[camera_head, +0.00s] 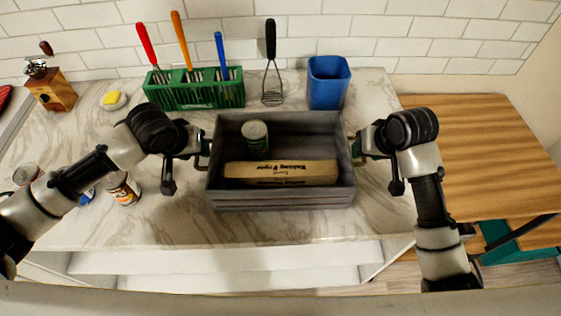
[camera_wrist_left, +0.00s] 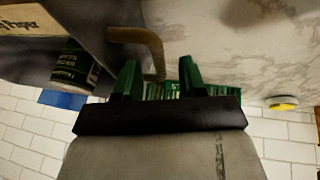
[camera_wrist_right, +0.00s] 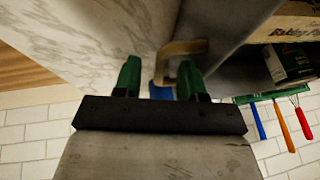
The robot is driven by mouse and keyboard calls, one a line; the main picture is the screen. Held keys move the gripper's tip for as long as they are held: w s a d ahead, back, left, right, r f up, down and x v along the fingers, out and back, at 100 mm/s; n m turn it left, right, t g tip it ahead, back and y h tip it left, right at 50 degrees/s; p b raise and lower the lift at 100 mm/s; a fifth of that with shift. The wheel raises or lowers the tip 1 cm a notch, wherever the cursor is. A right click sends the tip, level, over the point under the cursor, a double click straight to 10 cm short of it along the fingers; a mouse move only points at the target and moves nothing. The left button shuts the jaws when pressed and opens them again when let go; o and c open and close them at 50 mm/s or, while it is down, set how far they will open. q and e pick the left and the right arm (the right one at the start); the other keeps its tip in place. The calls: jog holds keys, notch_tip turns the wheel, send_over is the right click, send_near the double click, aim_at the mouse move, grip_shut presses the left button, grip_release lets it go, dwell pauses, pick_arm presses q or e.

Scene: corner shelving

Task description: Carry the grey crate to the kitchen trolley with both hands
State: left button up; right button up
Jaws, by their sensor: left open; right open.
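The grey crate (camera_head: 280,200) stands upright on the marble counter, holding a green can (camera_head: 255,140) and a long baking paper box (camera_head: 280,170). My left gripper (camera_head: 204,150) is open at the crate's left side. In the left wrist view its green fingertips (camera_wrist_left: 158,78) are either side of a bent tan handle (camera_wrist_left: 135,36). My right gripper (camera_head: 356,147) is open at the crate's right side. In the right wrist view its fingertips (camera_wrist_right: 158,78) are either side of the other handle (camera_wrist_right: 183,47). Whether the fingers touch the handles cannot be told. The wooden-topped trolley (camera_head: 480,150) stands at the right.
The trolley top in view is clear.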

pick_arm(q)
jog(key=shift+x, duration=1.15)
pick_arm(e)
jog(key=shift+x, duration=1.1)
pick_arm(q)
grip_shut()
pick_arm(e)
grip_shut()
pick_arm(q)
jog(key=shift+r, duration=0.15)
pick_arm(e)
jog(key=shift+w+r, duration=0.1)
jog(key=shift+r, duration=0.05)
